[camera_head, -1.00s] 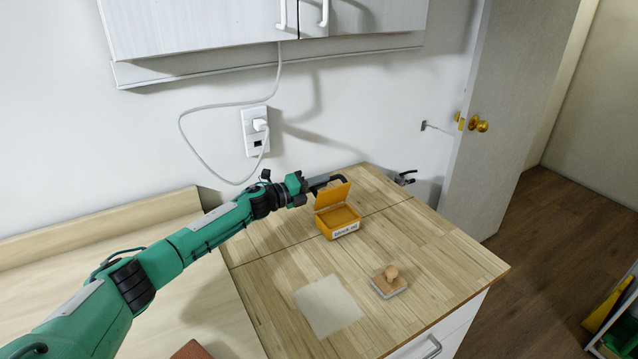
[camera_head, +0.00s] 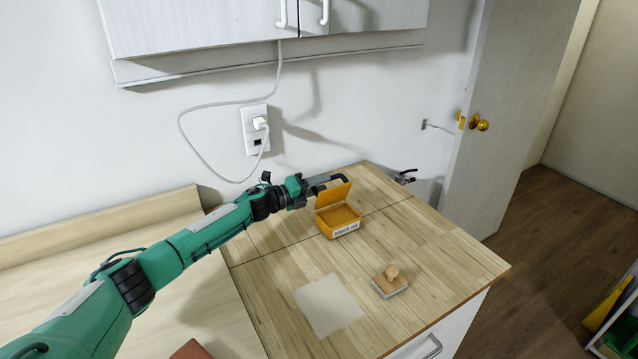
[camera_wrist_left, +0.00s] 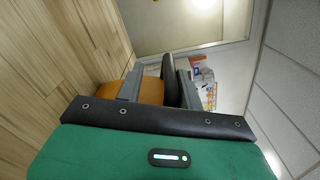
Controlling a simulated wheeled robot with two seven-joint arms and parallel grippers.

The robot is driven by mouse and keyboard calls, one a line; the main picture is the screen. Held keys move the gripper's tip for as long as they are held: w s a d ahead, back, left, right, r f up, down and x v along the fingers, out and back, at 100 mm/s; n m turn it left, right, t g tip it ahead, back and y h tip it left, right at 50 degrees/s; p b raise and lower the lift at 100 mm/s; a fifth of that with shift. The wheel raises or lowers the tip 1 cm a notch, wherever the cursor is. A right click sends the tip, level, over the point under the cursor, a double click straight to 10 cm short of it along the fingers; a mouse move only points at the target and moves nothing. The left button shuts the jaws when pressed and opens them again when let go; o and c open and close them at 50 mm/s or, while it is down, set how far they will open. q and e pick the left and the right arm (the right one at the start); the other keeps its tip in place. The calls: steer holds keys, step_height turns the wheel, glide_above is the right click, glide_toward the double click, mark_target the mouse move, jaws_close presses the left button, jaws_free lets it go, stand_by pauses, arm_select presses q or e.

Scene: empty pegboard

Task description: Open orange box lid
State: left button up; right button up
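The orange box (camera_head: 345,225) with a white label sits on the wooden counter, with its lid (camera_head: 333,195) raised at the back and its inside showing. My left gripper (camera_head: 330,183) is just behind the raised lid, at its upper edge. In the left wrist view, the fingers (camera_wrist_left: 158,88) stand apart, with orange of the box (camera_wrist_left: 150,90) showing between and behind them. Whether a finger touches the lid is hard to tell. My right gripper is not in view.
A stamp with a wooden knob (camera_head: 390,279) lies in front of the box, right of a pale paper square (camera_head: 328,304). A small dark item (camera_head: 405,177) is at the counter's back right.

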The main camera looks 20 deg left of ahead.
arm_select(q)
steer(key=shift+r, duration=0.3)
